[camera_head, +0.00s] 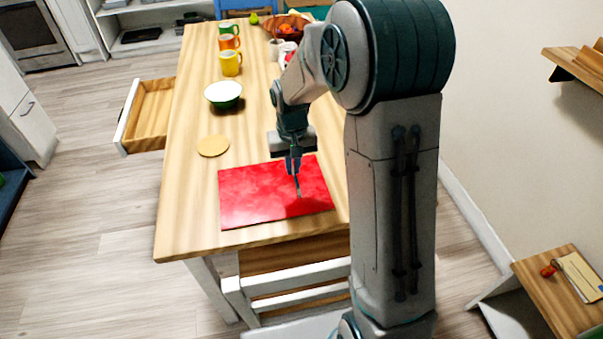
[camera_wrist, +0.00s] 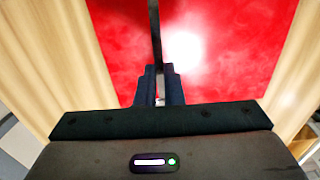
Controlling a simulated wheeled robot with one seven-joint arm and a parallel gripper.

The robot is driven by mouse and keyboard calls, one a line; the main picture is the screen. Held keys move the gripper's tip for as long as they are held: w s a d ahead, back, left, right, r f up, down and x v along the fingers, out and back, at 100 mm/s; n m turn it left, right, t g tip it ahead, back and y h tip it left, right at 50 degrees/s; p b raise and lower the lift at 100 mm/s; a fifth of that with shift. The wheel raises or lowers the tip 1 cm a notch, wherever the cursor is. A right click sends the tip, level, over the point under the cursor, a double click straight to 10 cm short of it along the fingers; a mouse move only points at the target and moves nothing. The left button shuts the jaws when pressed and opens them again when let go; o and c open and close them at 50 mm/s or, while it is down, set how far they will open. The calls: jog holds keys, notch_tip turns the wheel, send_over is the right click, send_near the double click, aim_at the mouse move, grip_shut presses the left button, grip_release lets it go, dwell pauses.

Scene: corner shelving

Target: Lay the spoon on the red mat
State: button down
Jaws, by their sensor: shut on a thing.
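The red mat (camera_head: 262,198) lies flat near the front end of the wooden table; it also fills much of the wrist view (camera_wrist: 232,50). My gripper (camera_head: 293,166) is over the mat's back right part, pointing down. It is shut on the spoon (camera_head: 298,187), a thin dark grey piece that sticks out past the fingertips over the mat. In the wrist view the spoon (camera_wrist: 155,32) runs up from between the fingers to the top edge. Its far end is cut off there. I cannot tell whether the spoon touches the mat.
A round tan coaster (camera_head: 213,146) and a green and white bowl (camera_head: 223,94) stand behind the mat. Yellow (camera_head: 230,63), orange (camera_head: 229,42) and green (camera_head: 229,28) mugs line up farther back. An open drawer (camera_head: 147,113) juts out at left. A chair (camera_head: 290,283) stands at the front.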

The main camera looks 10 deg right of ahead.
aim_at(306, 182)
jog(key=w+d+f, duration=0.1)
jog(key=d, duration=0.1)
jog(key=w+d+f, duration=0.1)
jog(key=d, duration=0.1)
jog(key=shift+w+f, duration=0.15)
jog(key=shift+f, duration=2.25)
jog(key=shift+f, duration=0.15)
jog(key=c, duration=1.5)
grip_release()
jog(key=shift+c, duration=0.2)
